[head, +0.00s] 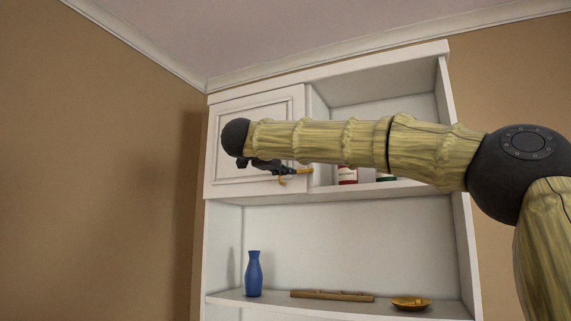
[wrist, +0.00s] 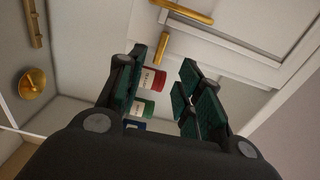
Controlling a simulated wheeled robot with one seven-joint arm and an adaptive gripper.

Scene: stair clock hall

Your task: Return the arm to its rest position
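My gripper (head: 284,171) is at the end of my outstretched arm, in front of the white wall cabinet (head: 207,250) near the lower right of its panelled door (head: 262,115). In the wrist view my gripper (wrist: 164,78) has its two dark green-padded fingers apart, with nothing seen held between them. Gold bar-like fittings (wrist: 183,11) show beyond the fingertips, apart from them in the picture. In the head view my arm runs across the upper cabinet and hides part of the door and the open compartment.
A blue vase (head: 254,274), wooden bar (head: 332,295) and gold dish (head: 411,303) are on the lower shelf. Brown wall is left.

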